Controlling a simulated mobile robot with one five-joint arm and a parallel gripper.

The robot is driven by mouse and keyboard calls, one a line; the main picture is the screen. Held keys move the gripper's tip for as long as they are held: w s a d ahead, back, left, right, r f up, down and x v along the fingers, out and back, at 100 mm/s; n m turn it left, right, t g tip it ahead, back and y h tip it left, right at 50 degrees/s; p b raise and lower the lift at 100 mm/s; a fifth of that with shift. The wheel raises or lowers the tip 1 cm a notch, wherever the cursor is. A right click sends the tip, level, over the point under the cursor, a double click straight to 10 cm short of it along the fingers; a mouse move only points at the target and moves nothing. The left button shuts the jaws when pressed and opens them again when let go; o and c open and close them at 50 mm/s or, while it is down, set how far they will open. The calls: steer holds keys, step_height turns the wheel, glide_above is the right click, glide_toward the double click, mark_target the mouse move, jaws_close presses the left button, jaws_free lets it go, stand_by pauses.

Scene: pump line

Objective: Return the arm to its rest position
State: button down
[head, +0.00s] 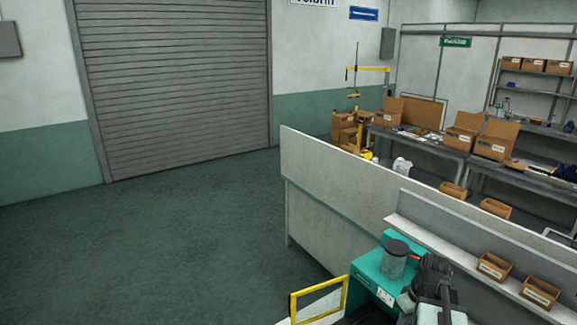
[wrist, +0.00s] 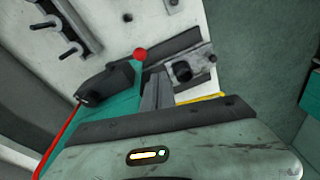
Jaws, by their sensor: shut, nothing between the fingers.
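My gripper (wrist: 157,90) shows in the wrist view with its two grey fingers together and nothing between them. Beyond the fingers are a pale panel (wrist: 120,35), a dark bar and a red ball-shaped knob (wrist: 140,55). In the head view my arm (head: 432,290) is folded low at the bottom edge, to the right of the teal machine (head: 372,277). The fingertips cannot be made out there.
The teal machine carries a clear canister with a dark lid (head: 396,260). A yellow frame (head: 319,300) stands at its left. A white partition (head: 340,185) and a shelf with small cardboard bins (head: 494,266) lie close behind and right. Open green floor (head: 170,240) spreads left.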

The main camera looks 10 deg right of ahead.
steer(key=w+a+m+h, duration=0.1)
steer(key=w+a+m, duration=0.2)
steer(key=a, duration=2.2)
step_height(320, 180, down, 15)
steer(key=s+g+b, duration=0.1)
steer(key=s+b, duration=0.1)
steer(key=b, duration=1.3)
steer(key=shift+s+d, duration=0.2)
steer(key=shift+d, duration=0.1)
steer(key=shift+f, duration=0.1)
